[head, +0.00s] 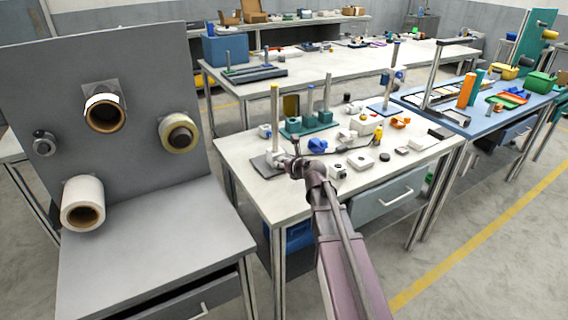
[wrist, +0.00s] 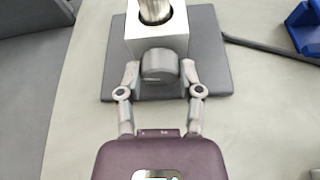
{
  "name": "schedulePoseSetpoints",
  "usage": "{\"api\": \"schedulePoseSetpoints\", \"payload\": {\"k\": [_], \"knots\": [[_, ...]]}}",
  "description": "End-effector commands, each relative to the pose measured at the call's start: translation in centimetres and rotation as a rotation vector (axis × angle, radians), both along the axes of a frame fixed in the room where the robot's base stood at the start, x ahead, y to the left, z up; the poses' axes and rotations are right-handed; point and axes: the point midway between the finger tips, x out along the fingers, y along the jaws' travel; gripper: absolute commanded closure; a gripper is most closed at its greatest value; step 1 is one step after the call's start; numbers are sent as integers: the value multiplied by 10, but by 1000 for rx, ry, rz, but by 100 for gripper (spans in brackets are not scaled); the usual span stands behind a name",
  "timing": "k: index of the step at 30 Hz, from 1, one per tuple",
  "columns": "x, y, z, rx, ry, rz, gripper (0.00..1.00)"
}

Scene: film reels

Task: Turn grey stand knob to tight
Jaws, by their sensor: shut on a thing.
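The grey stand has a dark square base (wrist: 216,60), a light block (wrist: 122,34) and a metal post (wrist: 155,10); its base also shows in the head view (head: 262,168) at the left end of the white table. The grey knob (wrist: 160,64) sticks out of the block's near face. My gripper (wrist: 160,78) is shut on the knob, one finger on each side. In the head view my gripper (head: 292,166) is small beside the stand and the knob is hidden. A tight mark or the knob's turn cannot be made out.
A blue part (wrist: 306,24) and a dark bar (wrist: 270,50) lie right of the stand. A teal block with posts (head: 308,124) stands behind it. A grey panel (head: 60,90) with rolls rises at the left. Several small parts lie right on the table.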

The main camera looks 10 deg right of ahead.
Motion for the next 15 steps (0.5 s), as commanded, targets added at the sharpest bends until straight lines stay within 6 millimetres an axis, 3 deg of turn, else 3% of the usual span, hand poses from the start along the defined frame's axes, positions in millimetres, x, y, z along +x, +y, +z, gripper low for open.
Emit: {"api": "schedulePoseSetpoints", "payload": {"k": [15], "knots": [[1, -1, 0, 247, 81, 0, 100]]}}
